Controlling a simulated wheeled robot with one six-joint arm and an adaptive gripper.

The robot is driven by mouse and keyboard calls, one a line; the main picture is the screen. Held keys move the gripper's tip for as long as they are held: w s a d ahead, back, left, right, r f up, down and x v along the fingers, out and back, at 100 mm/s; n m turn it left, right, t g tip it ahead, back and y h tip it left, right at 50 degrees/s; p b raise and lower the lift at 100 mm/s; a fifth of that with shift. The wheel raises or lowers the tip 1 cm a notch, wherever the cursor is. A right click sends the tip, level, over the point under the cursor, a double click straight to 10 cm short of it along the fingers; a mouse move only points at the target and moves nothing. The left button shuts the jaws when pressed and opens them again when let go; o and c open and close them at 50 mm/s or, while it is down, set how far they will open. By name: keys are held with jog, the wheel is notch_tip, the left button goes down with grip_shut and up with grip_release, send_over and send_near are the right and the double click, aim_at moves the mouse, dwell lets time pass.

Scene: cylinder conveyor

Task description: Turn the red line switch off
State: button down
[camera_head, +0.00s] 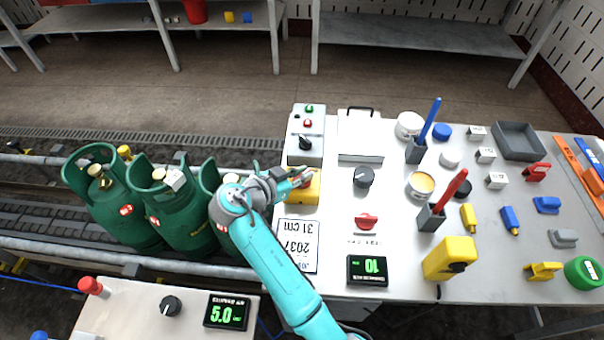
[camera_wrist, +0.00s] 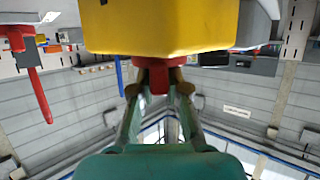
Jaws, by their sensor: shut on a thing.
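A red flat-handled switch (camera_head: 366,222) stands on the white table, right of my arm, with a small label in front of it. My gripper (camera_head: 303,176) is apart from it, at a yellow box (camera_head: 308,196) on the table's left part. In the wrist view the yellow box (camera_wrist: 165,25) fills the top middle. A red piece (camera_wrist: 158,78) sticks out of it between the two fingertips, and my gripper (camera_wrist: 159,88) is shut on this piece. In the head view the gripper mostly hides the red piece.
A grey box with buttons and a black knob (camera_head: 305,135) stands just behind the yellow box. A black dial (camera_head: 363,177) and a display (camera_head: 367,270) are nearby. Green gas cylinders (camera_head: 180,215) stand on the conveyor at left. Pen holders and blocks crowd the table's right.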

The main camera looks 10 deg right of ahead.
jog(key=shift+f+m+g, duration=0.2)
jog(key=shift+m+g, duration=0.2)
jog(key=shift+g, duration=0.1)
jog(key=c, duration=1.2)
grip_release()
jog(key=shift+o, duration=0.2)
jog(key=shift+r, duration=0.1)
jog(key=v, duration=1.2)
jog(key=shift+f, duration=0.25)
